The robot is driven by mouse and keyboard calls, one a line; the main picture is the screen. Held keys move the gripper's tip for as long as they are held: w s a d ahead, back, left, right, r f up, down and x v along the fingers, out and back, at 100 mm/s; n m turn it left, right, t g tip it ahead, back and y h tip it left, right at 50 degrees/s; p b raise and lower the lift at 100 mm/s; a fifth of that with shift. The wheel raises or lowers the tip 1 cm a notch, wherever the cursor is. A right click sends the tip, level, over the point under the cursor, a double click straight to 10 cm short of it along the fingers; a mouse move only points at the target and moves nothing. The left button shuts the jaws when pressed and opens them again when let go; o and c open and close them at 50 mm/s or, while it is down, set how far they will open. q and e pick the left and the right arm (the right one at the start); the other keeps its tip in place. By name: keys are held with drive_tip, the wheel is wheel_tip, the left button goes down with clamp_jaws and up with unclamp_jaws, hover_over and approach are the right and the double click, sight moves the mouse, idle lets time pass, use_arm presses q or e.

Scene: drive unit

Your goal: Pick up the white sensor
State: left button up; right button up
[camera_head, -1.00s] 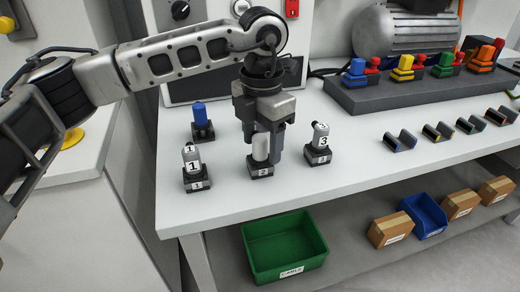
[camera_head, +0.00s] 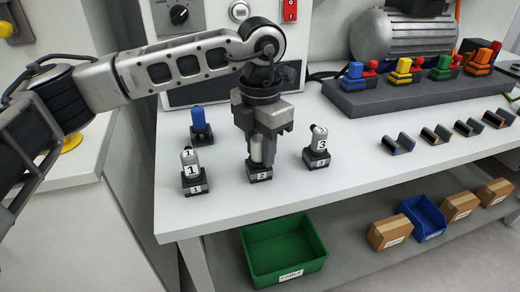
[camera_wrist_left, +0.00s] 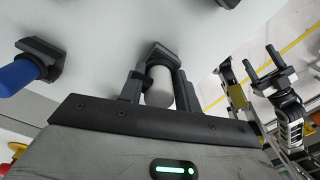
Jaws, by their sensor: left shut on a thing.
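The white sensor (camera_head: 257,152) is a white cylinder upright in a small black stand labelled 2 (camera_head: 259,175) on the white bench. My left gripper (camera_head: 261,155) points down over it and is shut on it, with a finger on each side. In the left wrist view the white sensor (camera_wrist_left: 159,88) sits between the two dark fingers (camera_wrist_left: 159,90), its lower end at the stand. I see no clear gap between sensor and stand. My right gripper (camera_wrist_left: 268,70) shows only in the left wrist view, off to the right, its fingers apart and empty.
Grey-white cylinders labelled 1 (camera_head: 191,163) and 3 (camera_head: 318,140) stand either side, close by. A blue cylinder (camera_head: 199,120) stands behind left. Small holders (camera_head: 401,143) and a dark rack of coloured parts (camera_head: 400,92) are right. A green bin (camera_head: 285,247) is below.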

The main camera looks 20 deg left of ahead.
use_arm(q)
wheel_tip(320, 180, up, 3)
drive_tip(key=shift+f, duration=0.2)
drive_tip(key=s+d+r+b, duration=0.1)
drive_tip(key=s+d+r, duration=0.7)
drive_tip(key=d+r, duration=0.2)
drive_tip(key=shift+s+d, duration=0.4)
drive_tip(key=shift+d, duration=0.1)
